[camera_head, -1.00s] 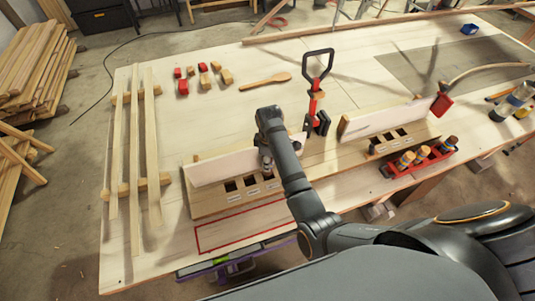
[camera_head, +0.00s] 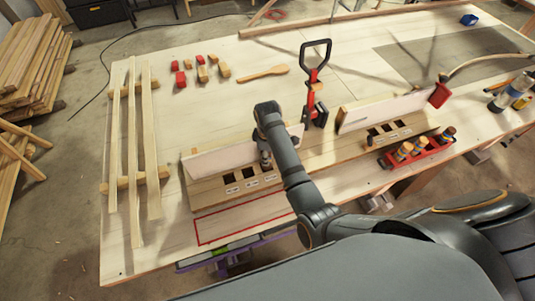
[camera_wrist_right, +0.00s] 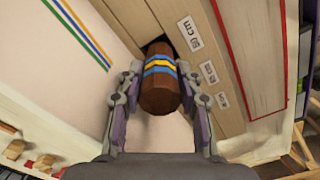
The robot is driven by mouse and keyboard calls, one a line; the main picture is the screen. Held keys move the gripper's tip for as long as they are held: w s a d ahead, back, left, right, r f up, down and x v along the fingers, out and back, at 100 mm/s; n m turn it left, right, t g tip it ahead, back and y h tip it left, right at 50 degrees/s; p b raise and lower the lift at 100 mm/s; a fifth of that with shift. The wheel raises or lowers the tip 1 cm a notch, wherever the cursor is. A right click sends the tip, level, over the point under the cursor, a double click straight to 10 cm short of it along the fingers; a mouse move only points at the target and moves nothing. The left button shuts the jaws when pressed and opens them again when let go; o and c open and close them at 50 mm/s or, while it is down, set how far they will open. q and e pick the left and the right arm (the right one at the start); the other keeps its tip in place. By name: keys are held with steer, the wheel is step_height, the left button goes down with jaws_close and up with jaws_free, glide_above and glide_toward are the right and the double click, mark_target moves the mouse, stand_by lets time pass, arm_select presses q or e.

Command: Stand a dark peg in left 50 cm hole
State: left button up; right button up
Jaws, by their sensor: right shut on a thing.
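My right gripper (camera_wrist_right: 160,95) is shut on a dark brown peg (camera_wrist_right: 160,97) with blue and yellow bands. The peg's far end meets a dark square hole (camera_wrist_right: 158,42) beside a "50 cm" label (camera_wrist_right: 190,32). I cannot tell how deep the end is in it. In the head view my right gripper (camera_head: 265,158) is over the right end of the left holed board (camera_head: 207,195), and the peg is mostly hidden there. Other dark holes (camera_head: 230,179) of that board are visible to its left. My left gripper is not in view.
A white upright panel (camera_head: 215,160) stands behind the holes. A red rack (camera_head: 432,156) with several pegs and a second holed board (camera_head: 345,150) lie to the right. A red-outlined area (camera_head: 240,222) in front is clear.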

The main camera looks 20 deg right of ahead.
steer(key=shift+f, duration=0.9)
steer(key=o, duration=1.3)
steer(key=shift+r, duration=0.1)
step_height(320, 180, up, 2)
steer(key=shift+w, duration=0.1)
steer(key=shift+r, duration=3.45)
steer(key=shift+f, duration=0.1)
